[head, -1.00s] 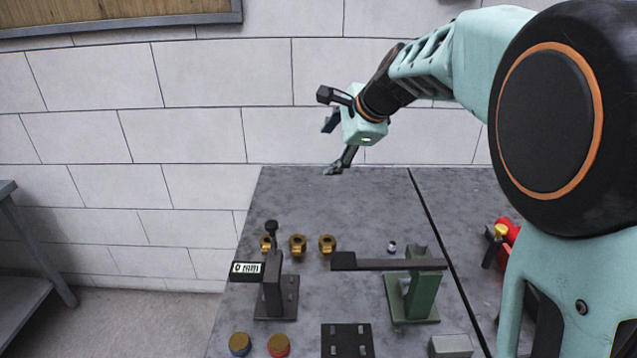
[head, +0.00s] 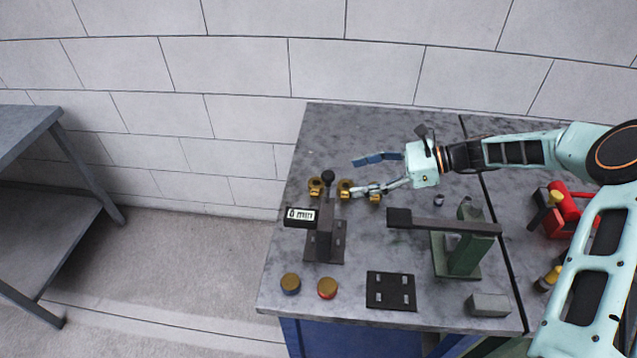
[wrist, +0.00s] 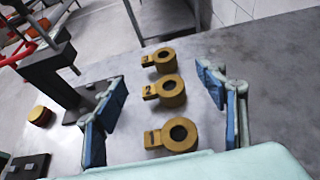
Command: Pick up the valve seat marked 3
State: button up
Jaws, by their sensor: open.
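Three brass ring-shaped valve seats with flat tags stand in a row on the grey bench. In the wrist view the nearest seat (wrist: 172,135) is marked 1 and the middle one (wrist: 166,90) is marked 2. The farthest seat (wrist: 160,60) has a mark too small to read surely; by the row it is probably the valve seat marked 3, leftmost in the head view (head: 316,187). My gripper (head: 360,176) is open and empty, reaching leftward over the row. In the wrist view its blue-padded fingers (wrist: 160,90) spread either side of the row.
A gauge stand (head: 325,230) with a display and black knob stands close in front of the seats. A green press (head: 462,252) with a long dark lever is to the right. Two capped discs (head: 327,287) and a black plate (head: 391,291) lie nearer. The bench behind the row is clear.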

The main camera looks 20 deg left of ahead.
aim_at(318, 186)
jog(key=x, duration=0.5)
jog(key=p+x, duration=0.1)
jog(key=x, duration=0.4)
jog(key=shift+s+a+f, duration=0.1)
jog(key=shift+s+a, duration=0.1)
jog(key=shift+s, duration=0.15)
jog(key=c, duration=1.3)
jog(key=shift+c, duration=0.8)
